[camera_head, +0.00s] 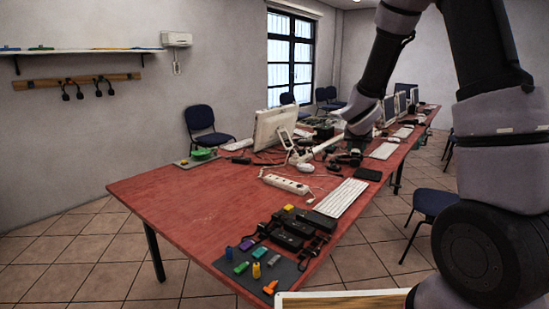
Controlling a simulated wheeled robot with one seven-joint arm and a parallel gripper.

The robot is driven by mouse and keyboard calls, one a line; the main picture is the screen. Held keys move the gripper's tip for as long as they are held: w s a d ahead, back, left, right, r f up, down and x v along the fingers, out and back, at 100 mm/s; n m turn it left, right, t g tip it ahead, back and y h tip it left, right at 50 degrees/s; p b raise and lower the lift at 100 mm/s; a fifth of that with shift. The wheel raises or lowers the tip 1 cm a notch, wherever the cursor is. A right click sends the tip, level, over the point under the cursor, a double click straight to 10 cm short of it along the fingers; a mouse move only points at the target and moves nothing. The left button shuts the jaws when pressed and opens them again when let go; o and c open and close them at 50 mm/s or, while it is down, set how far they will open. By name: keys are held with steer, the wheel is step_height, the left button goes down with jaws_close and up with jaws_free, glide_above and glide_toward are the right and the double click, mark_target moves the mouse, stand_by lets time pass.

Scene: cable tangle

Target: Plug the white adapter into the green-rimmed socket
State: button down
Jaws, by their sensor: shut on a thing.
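My gripper (351,158) is at the end of my arm, low over the far half of the red table. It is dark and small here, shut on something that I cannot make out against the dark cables. I cannot pick out the white adapter for certain. A white power strip (285,184) lies on the table to the left of and nearer than my gripper. Its socket rims are too small to tell, so I cannot identify the green-rimmed socket.
A monitor (274,128) stands behind the power strip, with cables around it. A white keyboard (341,198) and black adapters (287,235) lie nearer. A dark mat (258,270) holds several coloured blocks. The red table's left part (180,195) is clear.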

steer(key=shift+d+r, duration=0.35)
steer(key=shift+d, duration=0.25)
steer(key=f+n+y, duration=0.1)
steer(key=w+f+n+g, duration=0.1)
steer(key=a+f+n+y, duration=0.1)
steer(key=f, duration=0.1)
steer(key=shift+w+y, duration=0.15)
steer(key=shift+y, duration=0.15)
steer(key=shift+w+a+f+n+g+h, duration=0.35)
steer(key=shift+w+a+f+n+h, duration=0.65)
steer(key=shift+f+n, duration=3.5)
steer(key=shift+w+a+f+n+g+h, duration=0.45)
steer(key=shift+a+f+n, duration=0.9)
steer(key=shift+f+n, duration=3.15)
steer(key=shift+w+a+f+n+g+h, duration=0.2)
steer(key=shift+w+a+f+n+h, duration=0.85)
steer(key=shift+f+n, duration=3.45)
steer(key=shift+s+a+f+n, duration=0.1)
steer(key=shift+s+a+n, duration=0.1)
steer(key=shift+n, duration=0.8)
